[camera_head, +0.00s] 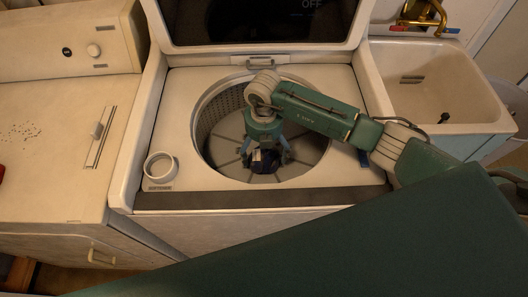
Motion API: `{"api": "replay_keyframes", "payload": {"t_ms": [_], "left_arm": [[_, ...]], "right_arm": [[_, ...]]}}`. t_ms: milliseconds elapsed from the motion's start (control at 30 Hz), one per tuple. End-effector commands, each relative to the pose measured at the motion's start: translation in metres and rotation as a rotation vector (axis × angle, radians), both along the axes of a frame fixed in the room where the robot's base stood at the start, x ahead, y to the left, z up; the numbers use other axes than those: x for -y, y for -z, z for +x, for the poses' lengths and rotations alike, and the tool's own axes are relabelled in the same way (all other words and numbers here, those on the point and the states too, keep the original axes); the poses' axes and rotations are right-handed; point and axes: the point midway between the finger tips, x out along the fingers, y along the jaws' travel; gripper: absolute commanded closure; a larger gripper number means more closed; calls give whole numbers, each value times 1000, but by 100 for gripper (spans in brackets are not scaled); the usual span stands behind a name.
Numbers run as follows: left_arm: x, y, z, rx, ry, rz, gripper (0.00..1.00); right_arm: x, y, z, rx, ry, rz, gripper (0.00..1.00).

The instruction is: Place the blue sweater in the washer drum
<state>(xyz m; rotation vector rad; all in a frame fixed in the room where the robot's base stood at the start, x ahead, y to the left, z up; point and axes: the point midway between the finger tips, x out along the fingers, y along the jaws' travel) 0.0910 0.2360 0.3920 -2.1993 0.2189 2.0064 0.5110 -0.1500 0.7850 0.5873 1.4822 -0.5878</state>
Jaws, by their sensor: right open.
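The washer (210,197) is a white top-loader with its dark lid raised. Its round metal drum (216,124) is open at the top. My right gripper (266,158) reaches down into the drum, pointing at its floor, with its fingers spread open. The blue sweater (264,163) is a small dark blue bundle low in the drum, between and just below the fingertips. The gripper partly covers it, and I cannot tell whether a finger touches it. My left gripper is not in view.
A white dispenser cup (161,167) stands at the washer's front left corner. A white utility sink (440,85) with a brass faucet (424,14) is on the right. A second white appliance (50,150) stands on the left. My green arm crosses the drum's right rim.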

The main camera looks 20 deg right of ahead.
Motion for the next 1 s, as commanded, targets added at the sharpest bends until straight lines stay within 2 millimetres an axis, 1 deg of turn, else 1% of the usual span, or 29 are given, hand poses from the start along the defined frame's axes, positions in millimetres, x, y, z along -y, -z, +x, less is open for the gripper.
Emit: {"api": "replay_keyframes", "payload": {"t_ms": [300,400,500,600,700,1000], "left_arm": [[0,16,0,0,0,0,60],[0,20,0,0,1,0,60],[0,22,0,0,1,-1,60],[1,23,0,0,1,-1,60],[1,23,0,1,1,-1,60],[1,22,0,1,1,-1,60]], "right_arm": [[0,-66,1,7,-2,0,7],[0,-84,1,5,0,-1,7],[0,-97,1,4,0,0,7],[0,-105,0,3,1,-1,7],[0,-108,0,2,1,-1,7],[0,-108,-1,1,1,-1,7]]}}
